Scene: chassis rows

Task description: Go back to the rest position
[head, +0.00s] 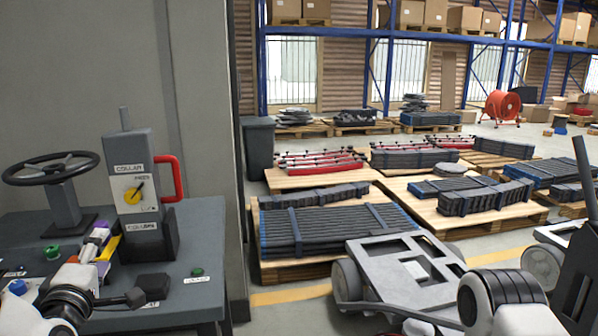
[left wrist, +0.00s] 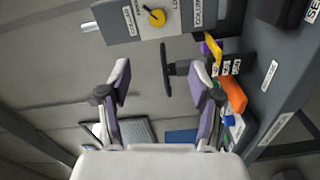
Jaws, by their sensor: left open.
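My left gripper (head: 101,240) is at the lower left of the head view, over the dark grey bench (head: 200,230). Its purple-padded fingers are open and spread apart in the left wrist view (left wrist: 163,85), with nothing held between them. A black steering wheel (head: 50,168) stands behind it on the bench; the wheel shows edge-on beyond the fingers in the wrist view (left wrist: 166,70). A grey column (head: 135,165) with a yellow knob (head: 133,195) and red handle (head: 172,178) stands to its right. My right gripper is not in view; only pale right arm parts show.
Small coloured parts, including a yellow piece (left wrist: 213,48) and an orange piece (left wrist: 234,92), sit on the bench close to the left gripper. A grey wheeled cart (head: 390,270) stands on the floor, with loaded pallets (head: 295,268) behind it. A wall edge is beside the bench.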

